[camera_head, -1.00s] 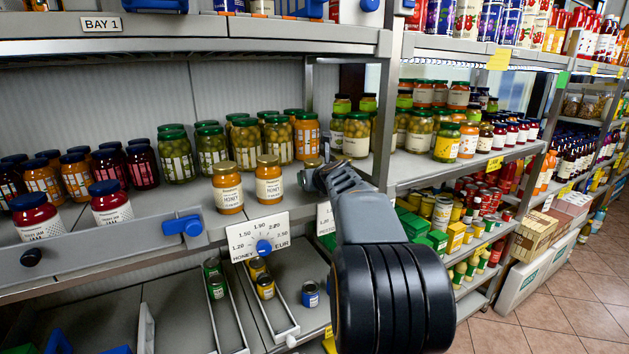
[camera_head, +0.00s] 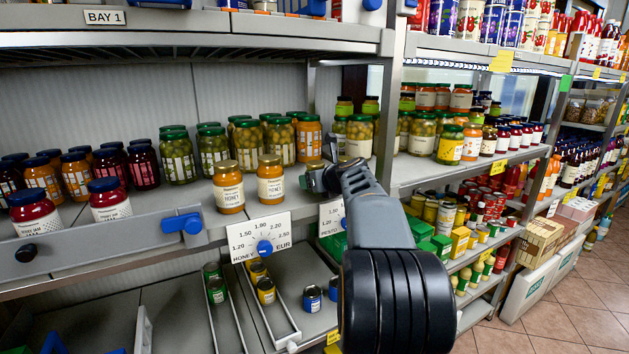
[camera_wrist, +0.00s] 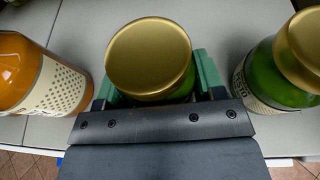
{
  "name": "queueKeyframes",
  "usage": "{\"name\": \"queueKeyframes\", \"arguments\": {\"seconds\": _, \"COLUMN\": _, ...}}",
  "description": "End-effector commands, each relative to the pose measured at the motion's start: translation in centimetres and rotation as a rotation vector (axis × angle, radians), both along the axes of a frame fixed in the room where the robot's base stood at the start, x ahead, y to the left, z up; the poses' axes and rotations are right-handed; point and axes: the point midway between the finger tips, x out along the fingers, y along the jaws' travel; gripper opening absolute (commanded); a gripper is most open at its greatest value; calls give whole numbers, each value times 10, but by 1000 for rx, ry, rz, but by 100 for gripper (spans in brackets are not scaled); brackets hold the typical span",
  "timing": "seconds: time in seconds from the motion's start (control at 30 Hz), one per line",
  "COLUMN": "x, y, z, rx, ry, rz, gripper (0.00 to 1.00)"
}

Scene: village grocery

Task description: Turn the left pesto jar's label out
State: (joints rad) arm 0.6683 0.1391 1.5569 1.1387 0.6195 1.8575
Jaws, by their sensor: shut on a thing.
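The left pesto jar (camera_wrist: 160,85), green with a gold lid, stands between the two green fingers of my gripper (camera_wrist: 155,92) in the wrist view. My gripper is shut on it, and the jar looks upright. None of its label shows. In the head view only its gold lid (camera_head: 316,165) stands out by my gripper (camera_head: 318,180); my wrist and arm hide most of the body. A second pesto jar (camera_wrist: 285,70) with a gold lid stands apart to the right in the wrist view, part of its pale label showing at its lower left.
Two honey jars (camera_head: 270,180) stand left of my gripper, labels outward; one (camera_wrist: 30,75) is close by in the wrist view. Taller olive jars (camera_head: 279,140) stand behind. A honey price dial (camera_head: 262,237) and a pesto price card (camera_head: 333,216) hang on the shelf edge.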

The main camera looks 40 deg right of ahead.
Motion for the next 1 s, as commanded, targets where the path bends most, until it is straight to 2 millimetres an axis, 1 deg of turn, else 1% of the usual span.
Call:
{"name": "queueKeyframes", "arguments": {"seconds": 0.03, "x": 0, "y": 0, "z": 1, "rx": -1, "ry": -2, "rz": 0, "gripper": 66}}
{"name": "queueKeyframes", "arguments": {"seconds": 0.3, "x": 0, "y": 0, "z": 0, "rx": 0, "ry": -1, "rz": 0, "gripper": 92}}
{"name": "queueKeyframes", "arguments": {"seconds": 0.53, "x": 0, "y": 0, "z": -1, "rx": 0, "ry": 2, "rz": 0, "gripper": 93}}
{"name": "queueKeyframes", "arguments": {"seconds": 0.63, "x": -4, "y": 0, "z": 1, "rx": 0, "ry": 1, "rz": -1, "gripper": 93}}
{"name": "queueKeyframes", "arguments": {"seconds": 0.77, "x": -20, "y": 1, "z": 7, "rx": -2, "ry": -2, "rz": -2, "gripper": 93}}
{"name": "queueKeyframes", "arguments": {"seconds": 1.0, "x": -67, "y": 4, "z": 24, "rx": -3, "ry": -3, "rz": -4, "gripper": 93}}
